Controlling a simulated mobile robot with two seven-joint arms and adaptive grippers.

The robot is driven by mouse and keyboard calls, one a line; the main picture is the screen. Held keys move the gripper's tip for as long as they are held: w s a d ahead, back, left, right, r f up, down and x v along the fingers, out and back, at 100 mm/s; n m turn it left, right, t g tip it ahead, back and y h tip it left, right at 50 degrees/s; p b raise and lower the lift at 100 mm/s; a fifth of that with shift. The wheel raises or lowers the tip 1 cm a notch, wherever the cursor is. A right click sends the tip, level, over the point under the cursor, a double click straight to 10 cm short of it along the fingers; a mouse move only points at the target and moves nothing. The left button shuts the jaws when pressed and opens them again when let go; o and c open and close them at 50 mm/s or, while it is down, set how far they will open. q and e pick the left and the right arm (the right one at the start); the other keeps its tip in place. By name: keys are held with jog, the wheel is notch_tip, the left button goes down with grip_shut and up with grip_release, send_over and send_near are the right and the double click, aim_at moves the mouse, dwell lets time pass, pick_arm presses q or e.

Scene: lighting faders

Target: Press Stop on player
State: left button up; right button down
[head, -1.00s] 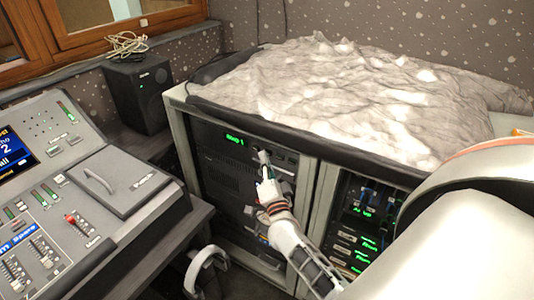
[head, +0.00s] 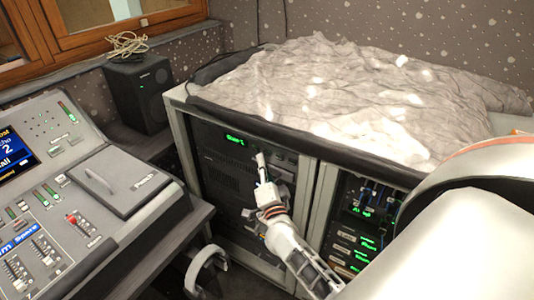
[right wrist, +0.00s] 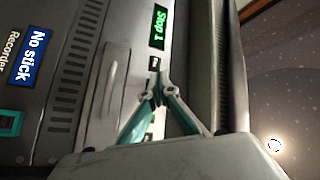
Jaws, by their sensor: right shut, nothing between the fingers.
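The player is a dark unit at the top of the left rack bay. Its green display (head: 235,140) is small in the head view and reads "Stop 1" in the right wrist view (right wrist: 159,27). A small dark labelled button (right wrist: 155,63) sits beside the display, its label too small to read. My right gripper (head: 260,157) is shut and empty, its tips at the player's front, right of and below the display. In the right wrist view the gripper tips (right wrist: 159,90) meet over the button row and hide part of it. I cannot tell whether they touch a button. My left gripper is out of view.
A recorder with a blue "No stick" display (right wrist: 34,57) is beside the player in the right wrist view. A crumpled grey cover (head: 350,85) lies on the rack. A mixing console (head: 60,215) and a black speaker (head: 138,95) stand left. A right rack bay has green displays.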

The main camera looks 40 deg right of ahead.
jog(key=shift+a, duration=0.1)
jog(key=a, duration=0.1)
jog(key=s+a, duration=0.1)
jog(key=a, duration=0.1)
jog(key=s+a+p, duration=0.1)
jog(key=shift+a, duration=0.25)
dwell(0.8)
jog(key=s+a+f+n+y, duration=0.5)
jog(key=a+f+n+y, duration=0.15)
jog(key=a+n, duration=0.2)
jog(key=s+a+f+n+g+y, duration=0.2)
jog(key=s+f+n, duration=0.4)
jog(key=s, duration=0.3)
jog(key=s+a+f+n+g+y, duration=0.2)
jog(key=s+a+f+n+g, duration=0.2)
jog(key=s, duration=0.5)
notch_tip(320, 180, down, 3)
jog(key=shift+a+f+n+g, duration=0.1)
jog(key=shift+a+n+g, duration=0.3)
jog(key=shift+n+g, duration=0.7)
